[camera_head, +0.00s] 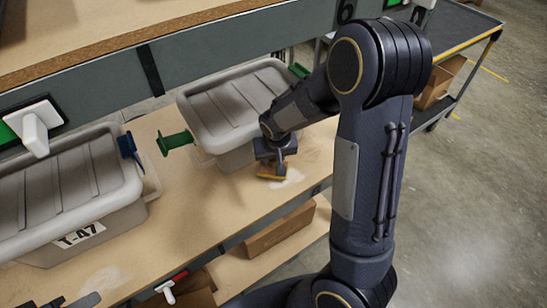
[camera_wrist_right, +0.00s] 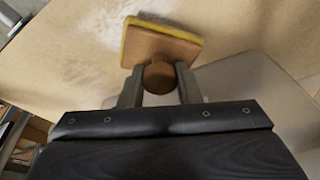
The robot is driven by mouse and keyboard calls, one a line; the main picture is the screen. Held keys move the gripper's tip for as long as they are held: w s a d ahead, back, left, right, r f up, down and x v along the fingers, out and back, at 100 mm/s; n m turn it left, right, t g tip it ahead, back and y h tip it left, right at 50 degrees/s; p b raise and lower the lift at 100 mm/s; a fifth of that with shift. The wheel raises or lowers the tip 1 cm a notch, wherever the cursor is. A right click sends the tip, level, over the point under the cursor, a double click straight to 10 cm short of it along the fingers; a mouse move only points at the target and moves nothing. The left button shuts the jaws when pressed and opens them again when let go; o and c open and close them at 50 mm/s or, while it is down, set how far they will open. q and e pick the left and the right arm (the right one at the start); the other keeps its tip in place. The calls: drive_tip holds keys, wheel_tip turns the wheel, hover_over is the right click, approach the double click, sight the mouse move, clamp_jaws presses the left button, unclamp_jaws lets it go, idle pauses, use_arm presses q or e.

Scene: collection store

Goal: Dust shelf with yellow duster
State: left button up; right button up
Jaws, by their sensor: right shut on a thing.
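The yellow duster (camera_wrist_right: 160,45) has a brown block with a yellow edge and a round brown knob. My right gripper (camera_wrist_right: 160,82) is shut on the knob. In the head view the duster (camera_head: 271,178) is small and partly hidden under my right gripper (camera_head: 273,160). It is at the shelf (camera_head: 190,215) surface, beside a pale dust patch (camera_head: 289,179); I cannot tell whether it touches the board. Another pale patch (camera_head: 103,281) lies at the lower left. My left gripper is not clearly in view; only a dark piece shows at the bottom left edge.
A grey lidded bin (camera_head: 235,105) with green handles stands behind my right gripper. Another grey bin (camera_head: 70,195) labelled T-47 stands at the left. An upper shelf (camera_head: 130,70) overhangs the back. Cardboard boxes (camera_head: 280,230) sit below. A cart (camera_head: 465,35) stands at the upper right.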

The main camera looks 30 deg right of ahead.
drive_tip(key=shift+f+b, duration=0.6)
drive_tip(key=shift+f, duration=0.1)
drive_tip(key=shift+s, duration=0.1)
